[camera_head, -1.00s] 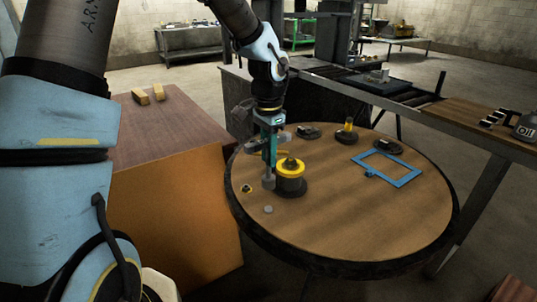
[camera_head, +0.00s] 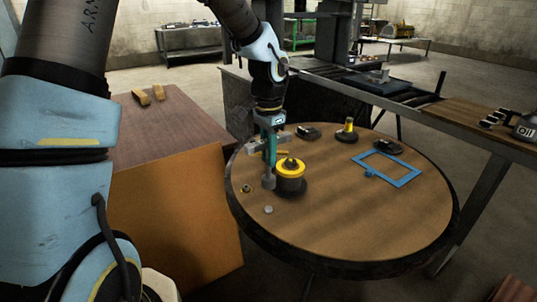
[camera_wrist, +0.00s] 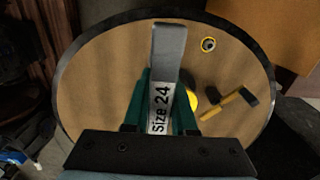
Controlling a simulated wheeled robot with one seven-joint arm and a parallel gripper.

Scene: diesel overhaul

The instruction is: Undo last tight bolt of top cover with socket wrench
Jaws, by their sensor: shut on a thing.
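My gripper (camera_head: 270,146) is upright over the left part of a round wooden table. Its teal fingers are shut on a grey socket wrench, which hangs down to or just above the tabletop; I cannot tell if it touches. In the wrist view the wrench (camera_wrist: 168,48) lies between the fingers and is marked "Size 24". I cannot make out the top cover or its tight bolt in either view.
The round table (camera_head: 400,215) has clear room at its front. A yellow and black cylinder (camera_head: 291,178) stands just right of the wrench. A blue frame (camera_head: 405,181) lies at the right. A wooden box (camera_head: 175,205) stands left. A conveyor-like bench (camera_head: 445,110) runs behind.

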